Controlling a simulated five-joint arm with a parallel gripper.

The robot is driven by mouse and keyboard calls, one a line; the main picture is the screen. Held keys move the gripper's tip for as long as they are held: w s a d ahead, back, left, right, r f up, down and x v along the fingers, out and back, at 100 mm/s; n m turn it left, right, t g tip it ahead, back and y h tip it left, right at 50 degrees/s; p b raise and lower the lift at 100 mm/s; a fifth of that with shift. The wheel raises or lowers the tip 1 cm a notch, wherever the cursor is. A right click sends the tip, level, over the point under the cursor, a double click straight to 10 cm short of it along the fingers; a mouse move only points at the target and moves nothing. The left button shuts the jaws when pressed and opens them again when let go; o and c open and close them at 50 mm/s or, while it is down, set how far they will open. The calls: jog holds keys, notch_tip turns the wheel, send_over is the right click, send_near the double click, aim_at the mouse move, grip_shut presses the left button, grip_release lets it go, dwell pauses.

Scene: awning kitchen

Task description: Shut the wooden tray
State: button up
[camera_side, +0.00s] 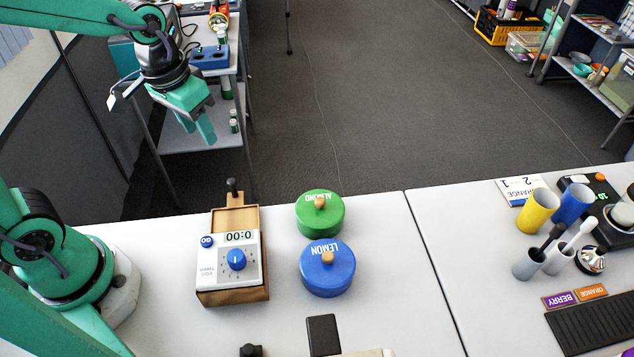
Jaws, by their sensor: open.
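The wooden tray (235,219) sticks out of the far side of a wooden box with a white timer panel (229,260) on top. A black knob (232,187) stands at the tray's far end. The visible part of the tray looks empty; the rest is hidden under the panel. My gripper (198,128) is open and empty, pointing down in the upper left of the side view. It is in the air, above and a little left of the knob in the picture, and touches nothing.
A green ALMOND tin (320,217) and a blue LEMON tin (327,272) stand just right of the box. A black object (322,335) lies at the near edge. Cups (538,211) and a black ridged mat (597,325) are at the right. The white table is clear between.

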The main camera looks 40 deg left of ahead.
jog(key=g, duration=0.2)
send_over(231, 180)
notch_tip(231, 180, down, 6)
jog(key=shift+f, duration=0.1)
jog(key=shift+f, duration=0.1)
jog(key=shift+f, duration=3.8)
grip_shut()
